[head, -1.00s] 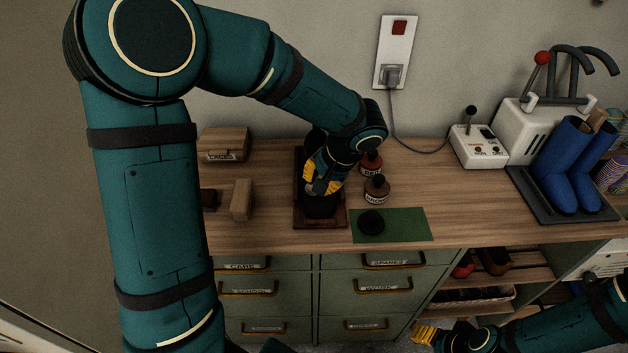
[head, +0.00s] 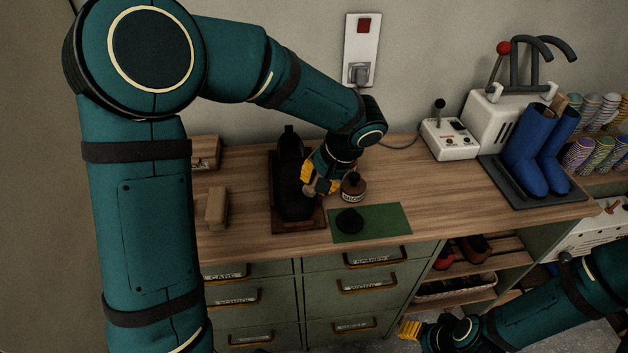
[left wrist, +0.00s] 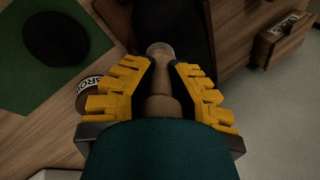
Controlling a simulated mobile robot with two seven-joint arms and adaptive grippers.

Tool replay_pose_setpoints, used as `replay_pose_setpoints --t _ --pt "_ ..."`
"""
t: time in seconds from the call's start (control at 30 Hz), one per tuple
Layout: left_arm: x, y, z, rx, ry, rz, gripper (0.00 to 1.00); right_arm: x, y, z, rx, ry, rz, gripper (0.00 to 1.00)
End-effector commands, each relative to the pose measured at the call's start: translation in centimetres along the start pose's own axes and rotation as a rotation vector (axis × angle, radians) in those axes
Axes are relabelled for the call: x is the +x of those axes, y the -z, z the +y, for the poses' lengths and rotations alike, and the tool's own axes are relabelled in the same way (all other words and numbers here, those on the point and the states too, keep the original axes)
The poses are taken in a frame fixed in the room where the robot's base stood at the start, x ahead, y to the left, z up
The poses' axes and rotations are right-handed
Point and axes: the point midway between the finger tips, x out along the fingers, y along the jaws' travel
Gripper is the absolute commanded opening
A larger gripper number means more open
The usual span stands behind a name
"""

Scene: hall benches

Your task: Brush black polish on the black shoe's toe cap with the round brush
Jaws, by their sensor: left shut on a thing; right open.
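The black shoe (head: 293,180) rests on a dark wooden stand (head: 284,225) on the bench; it also shows as a dark shape in the left wrist view (left wrist: 183,25). My left gripper (head: 318,184) is just to the right of the shoe and shut on the round brush. In the left wrist view the brush's tan handle (left wrist: 162,104) lies between the yellow fingers, with a pale end beyond them; the bristles are hard to make out. A round black tin (head: 350,220) sits on the green mat (head: 385,220). My right gripper (head: 408,328) is open, low in front of the shelves.
Blue boots (head: 540,150) on a tray and a white control box (head: 449,138) stand to the right. Bare bench lies between mat and boots.

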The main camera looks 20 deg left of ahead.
Motion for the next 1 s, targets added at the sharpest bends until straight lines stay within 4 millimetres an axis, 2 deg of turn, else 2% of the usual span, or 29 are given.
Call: replay_pose_setpoints --t 1.0 --pt "2.0 -3.5 -4.5 -0.002 0.0 0.0 0.0 1.2 -0.1 0.5 0.0 0.0 0.0 0.5"
